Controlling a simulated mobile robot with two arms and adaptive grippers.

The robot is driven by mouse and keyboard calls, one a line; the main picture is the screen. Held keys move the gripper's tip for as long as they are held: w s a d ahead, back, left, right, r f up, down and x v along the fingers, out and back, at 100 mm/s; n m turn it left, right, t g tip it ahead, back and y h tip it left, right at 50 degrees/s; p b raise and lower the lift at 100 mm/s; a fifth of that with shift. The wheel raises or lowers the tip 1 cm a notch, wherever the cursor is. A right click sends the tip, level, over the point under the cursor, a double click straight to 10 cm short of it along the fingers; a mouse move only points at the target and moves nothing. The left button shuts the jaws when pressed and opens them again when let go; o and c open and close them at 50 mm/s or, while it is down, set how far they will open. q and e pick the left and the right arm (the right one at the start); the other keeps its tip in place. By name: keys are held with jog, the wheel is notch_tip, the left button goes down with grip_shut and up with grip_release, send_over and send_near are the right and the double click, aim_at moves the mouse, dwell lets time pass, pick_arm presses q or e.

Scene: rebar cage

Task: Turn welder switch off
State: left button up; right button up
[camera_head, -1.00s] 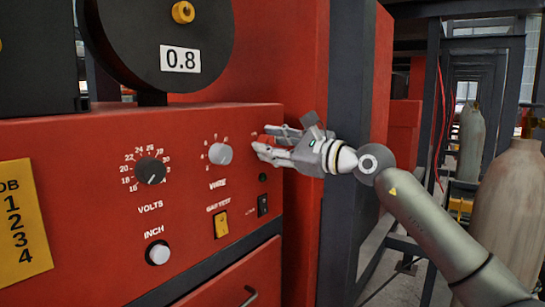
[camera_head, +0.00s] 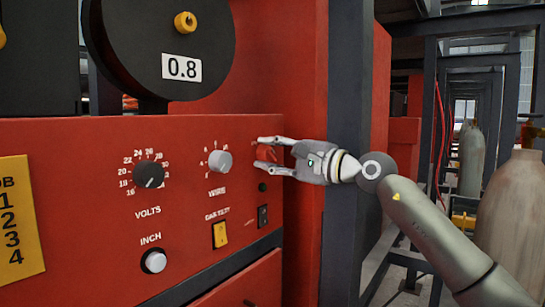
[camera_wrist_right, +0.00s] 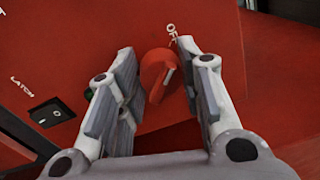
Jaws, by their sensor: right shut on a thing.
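The welder switch is a red rotary knob (camera_head: 268,152) at the upper right of the red welder's front panel (camera_head: 100,210). In the right wrist view the knob (camera_wrist_right: 158,72) shows a short pale pointer line, tilted, and small white lettering just above it. My right gripper (camera_head: 262,153) reaches in from the right, one finger above the knob and one below. In the right wrist view its fingers (camera_wrist_right: 165,80) stand on both sides of the knob, shut on it. My left gripper is not in view.
The panel also carries a volts dial (camera_head: 149,174), a wire dial (camera_head: 220,161), a yellow rocker switch (camera_head: 220,235), a black latch switch (camera_head: 263,216) and an inch button (camera_head: 154,261). A dark post (camera_head: 350,90) stands close behind my right wrist. Gas cylinders (camera_head: 512,210) stand at the right.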

dwell(0.5)
jog(key=o, duration=1)
jog(key=shift+o, duration=0.2)
jog(key=shift+d, duration=0.1)
jog(key=v, duration=1.1)
jog(key=shift+s+d, duration=0.3)
jog(key=shift+f, duration=0.1)
